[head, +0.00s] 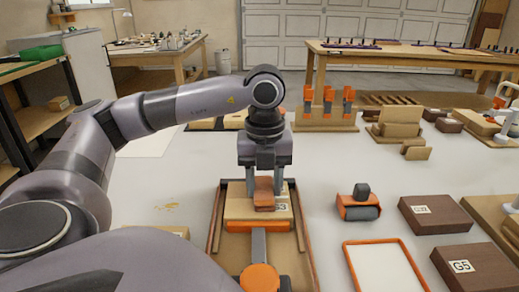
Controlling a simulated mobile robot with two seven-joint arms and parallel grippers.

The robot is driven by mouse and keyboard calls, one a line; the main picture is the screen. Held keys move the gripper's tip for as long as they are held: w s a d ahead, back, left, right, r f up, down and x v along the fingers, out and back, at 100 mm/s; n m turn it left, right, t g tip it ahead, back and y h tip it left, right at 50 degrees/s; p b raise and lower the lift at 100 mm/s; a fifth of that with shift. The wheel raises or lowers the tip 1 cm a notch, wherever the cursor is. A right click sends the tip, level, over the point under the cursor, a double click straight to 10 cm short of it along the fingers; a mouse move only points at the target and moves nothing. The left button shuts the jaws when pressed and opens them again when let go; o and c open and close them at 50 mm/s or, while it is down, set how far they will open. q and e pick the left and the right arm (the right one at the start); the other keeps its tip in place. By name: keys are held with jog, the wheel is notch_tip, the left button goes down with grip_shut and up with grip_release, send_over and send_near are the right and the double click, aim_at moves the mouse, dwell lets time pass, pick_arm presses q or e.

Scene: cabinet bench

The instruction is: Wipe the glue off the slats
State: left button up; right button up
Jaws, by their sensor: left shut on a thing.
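A light wood piece (238,208) with a partly hidden label lies in a brown-edged wooden tray (214,232) in front of me; it appears to be the slats, but separate slats cannot be made out. My left gripper (264,182) points down over it and is shut on a reddish-brown block (264,195). The block is at or just above the wood; I cannot tell if they touch. No glue is clear on the wood, partly hidden by gripper and block. My right gripper is not in view.
An orange-and-grey roller (358,207), dark labelled blocks (435,214) and an orange-rimmed white tray (346,262) stand right.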

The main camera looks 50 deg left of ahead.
aim_at(241, 198)
pick_arm(q)
jog(key=shift+w+d+p, duration=0.55)
jog(key=shift+w+d, duration=0.8)
jog(key=shift+w, duration=0.3)
jog(key=shift+s+a, duration=0.1)
jog(key=shift+s+a, duration=0.65)
jog(key=shift+s, duration=0.15)
jog(key=shift+s+a+f+b, duration=0.1)
jog(key=shift+s+a+b, duration=0.45)
jog(key=shift+s, duration=0.15)
jog(key=shift+s+a, duration=0.75)
jog(key=shift+s, duration=0.2)
jog(key=shift+s+a+b, duration=0.6)
jog(key=shift+s+b, duration=0.05)
jog(key=shift+s, duration=0.2)
jog(key=shift+s+a, duration=0.1)
jog(key=shift+a, duration=0.05)
